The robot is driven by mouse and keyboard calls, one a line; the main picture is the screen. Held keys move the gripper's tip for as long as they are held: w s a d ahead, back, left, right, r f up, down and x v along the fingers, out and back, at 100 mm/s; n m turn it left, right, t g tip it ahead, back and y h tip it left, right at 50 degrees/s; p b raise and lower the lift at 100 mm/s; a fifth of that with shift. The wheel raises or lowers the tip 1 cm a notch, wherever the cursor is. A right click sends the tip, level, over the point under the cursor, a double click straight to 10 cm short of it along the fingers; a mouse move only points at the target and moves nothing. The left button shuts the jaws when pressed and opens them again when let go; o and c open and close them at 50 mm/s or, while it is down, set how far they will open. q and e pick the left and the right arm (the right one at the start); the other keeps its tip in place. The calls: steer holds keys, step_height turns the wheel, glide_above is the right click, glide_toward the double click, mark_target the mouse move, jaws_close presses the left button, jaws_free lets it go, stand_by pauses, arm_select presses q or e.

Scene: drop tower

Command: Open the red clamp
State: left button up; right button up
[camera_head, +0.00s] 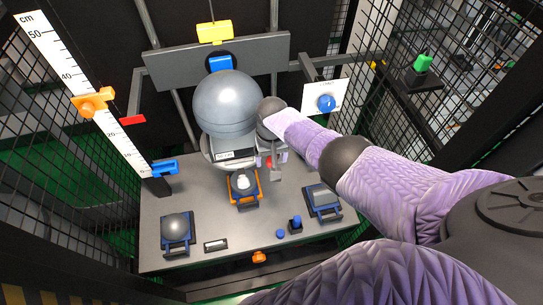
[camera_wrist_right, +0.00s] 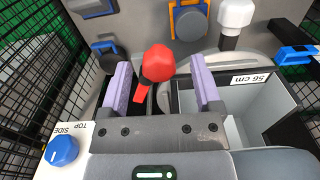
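The red clamp (camera_wrist_right: 158,63) shows in the right wrist view as a round red knob with a short red lever below it. My right gripper (camera_wrist_right: 160,78) is open, with its two purple fingers on either side of the clamp's lower part. I cannot tell whether they touch it. In the head view my right gripper (camera_head: 271,163) is beside the front of the large grey sphere, and only a small bit of red (camera_head: 268,160) shows there. My left gripper is in neither view.
A grey sphere (camera_head: 227,104) stands at the back of the grey table (camera_head: 160,205). An open box labelled "56 cm" (camera_wrist_right: 255,78) is close right of the right fingers. An orange-framed pad (camera_head: 245,201) and blue-framed pads (camera_head: 176,229) lie in front. Mesh fences flank both sides.

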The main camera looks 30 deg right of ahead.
step_height(320, 180, up, 10)
steer(key=p, duration=0.6)
